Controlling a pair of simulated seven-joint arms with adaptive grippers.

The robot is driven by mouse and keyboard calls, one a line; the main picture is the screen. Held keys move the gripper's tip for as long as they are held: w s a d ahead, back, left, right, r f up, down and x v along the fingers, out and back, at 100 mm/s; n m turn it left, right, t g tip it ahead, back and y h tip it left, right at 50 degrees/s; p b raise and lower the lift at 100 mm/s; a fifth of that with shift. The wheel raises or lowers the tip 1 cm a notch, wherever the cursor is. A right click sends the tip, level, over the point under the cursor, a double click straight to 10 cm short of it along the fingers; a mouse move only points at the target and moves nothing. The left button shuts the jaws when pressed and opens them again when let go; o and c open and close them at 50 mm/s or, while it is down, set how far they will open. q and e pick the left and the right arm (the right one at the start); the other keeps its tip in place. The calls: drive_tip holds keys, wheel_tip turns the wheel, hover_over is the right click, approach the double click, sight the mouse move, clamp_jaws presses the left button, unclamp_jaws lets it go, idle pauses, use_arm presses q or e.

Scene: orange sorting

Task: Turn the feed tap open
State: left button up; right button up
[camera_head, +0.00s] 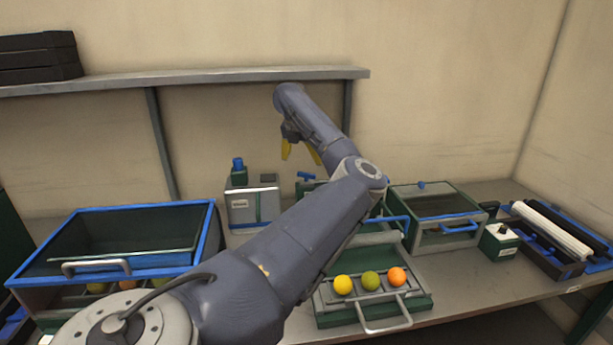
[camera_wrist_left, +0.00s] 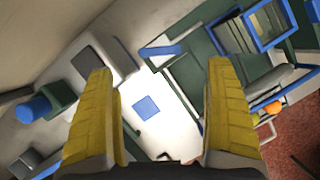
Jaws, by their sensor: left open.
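A small blue bar-shaped handle, which looks like the feed tap (camera_head: 306,175), stands behind my left arm near the middle of the bench. In the left wrist view the blue tap handle (camera_wrist_left: 162,50) lies between and just beyond the fingertips. My left gripper (camera_head: 300,152) has yellow fingers, points down and hangs above the tap, apart from it. It is open and empty, also in the left wrist view (camera_wrist_left: 164,68). My left arm hides much of the machine below the tap. My right gripper is not in view.
A green tray (camera_head: 325,318) holds a yellow, a green and an orange fruit. A blue-framed glass case (camera_head: 212,230) stands left, a smaller glass-topped box (camera_head: 400,205) right. A blue-capped container (camera_head: 238,175) stands left of the tap. A shelf (camera_head: 220,77) runs behind.

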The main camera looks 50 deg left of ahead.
sight(307, 174)
use_arm(q)
drive_tip(key=x, duration=0.9)
drive_tip(key=shift+f, duration=0.2)
drive_tip(key=c, duration=1.2)
